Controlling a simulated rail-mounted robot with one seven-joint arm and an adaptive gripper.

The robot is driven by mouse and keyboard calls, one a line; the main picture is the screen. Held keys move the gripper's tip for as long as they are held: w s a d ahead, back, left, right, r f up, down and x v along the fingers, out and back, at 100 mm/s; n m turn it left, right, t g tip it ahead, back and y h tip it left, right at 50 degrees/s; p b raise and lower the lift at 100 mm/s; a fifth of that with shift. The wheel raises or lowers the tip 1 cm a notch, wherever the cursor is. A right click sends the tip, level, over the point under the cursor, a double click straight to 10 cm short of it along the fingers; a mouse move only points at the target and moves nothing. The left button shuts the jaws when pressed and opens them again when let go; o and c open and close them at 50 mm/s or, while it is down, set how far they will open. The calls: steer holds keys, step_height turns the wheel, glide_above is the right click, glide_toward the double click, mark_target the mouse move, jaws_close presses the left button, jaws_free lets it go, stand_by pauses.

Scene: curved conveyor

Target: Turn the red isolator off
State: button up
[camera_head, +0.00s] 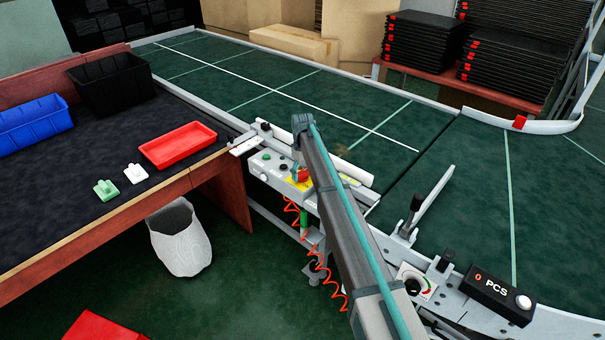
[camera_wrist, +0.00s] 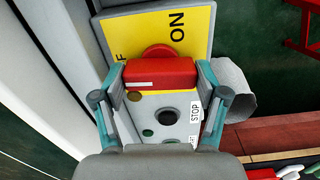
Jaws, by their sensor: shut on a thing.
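The red isolator (camera_wrist: 160,73) is a red rotary handle on a yellow plate (camera_wrist: 192,27) marked "ON", with another label partly hidden at the left. My gripper (camera_wrist: 160,82) is shut on the red handle, with one teal finger on each side of it. In the head view the red isolator (camera_head: 303,175) shows on the control panel at the conveyor's side, mostly hidden behind my arm and my gripper (camera_head: 299,160).
Next to the isolator, the panel holds a black button (camera_wrist: 167,116), a green button (camera_wrist: 148,133) and a "STOP" label (camera_wrist: 195,112). A coiled red cable (camera_head: 325,262) hangs below. A table with a red tray (camera_head: 178,145) stands left; a white bin (camera_head: 180,240) sits below it.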

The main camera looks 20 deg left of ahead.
mark_target(302, 171)
steer(key=shift+n, duration=0.6)
steer(key=o, duration=1.2)
steer(key=shift+c, duration=0.2)
step_height(302, 171, up, 12)
